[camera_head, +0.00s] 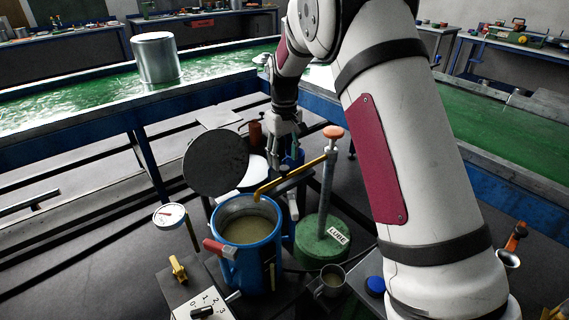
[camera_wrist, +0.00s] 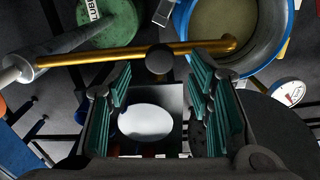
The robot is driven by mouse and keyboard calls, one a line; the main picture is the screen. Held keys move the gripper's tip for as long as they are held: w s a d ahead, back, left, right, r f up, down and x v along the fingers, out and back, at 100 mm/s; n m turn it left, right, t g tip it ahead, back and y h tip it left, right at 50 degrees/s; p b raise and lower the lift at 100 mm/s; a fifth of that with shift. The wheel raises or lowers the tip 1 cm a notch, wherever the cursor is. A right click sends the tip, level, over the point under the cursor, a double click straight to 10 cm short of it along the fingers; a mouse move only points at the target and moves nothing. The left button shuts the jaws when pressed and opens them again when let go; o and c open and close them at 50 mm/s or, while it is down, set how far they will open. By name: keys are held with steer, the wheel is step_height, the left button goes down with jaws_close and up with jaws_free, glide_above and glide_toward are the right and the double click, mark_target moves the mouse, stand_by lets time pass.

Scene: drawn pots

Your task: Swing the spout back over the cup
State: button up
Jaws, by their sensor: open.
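The yellow spout (camera_head: 292,175) runs from the pump column (camera_head: 327,185) to the left. Its bent end is over the blue pot (camera_head: 232,277). The small metal cup (camera_head: 330,283) stands in front of the green pump base (camera_head: 320,243), away from the spout end. My gripper (camera_head: 292,143) is open behind the spout, partly hidden by my arm. In the wrist view the spout (camera_wrist: 110,55) crosses just beyond my open gripper (camera_wrist: 161,80), with a dark round knob (camera_wrist: 160,58) in line with the gap. The cup is not seen there.
A dark round lid (camera_head: 215,163) stands open behind the pot. A dial gauge (camera_head: 169,215) is left of the pot and a numbered control plate (camera_head: 208,305) is in front. A blue button (camera_head: 375,285) sits right of the cup. A white disc (camera_wrist: 147,122) lies below the gripper gap.

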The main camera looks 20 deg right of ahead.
mark_target(284, 168)
steer(key=shift+f, duration=1.55)
jaws_close()
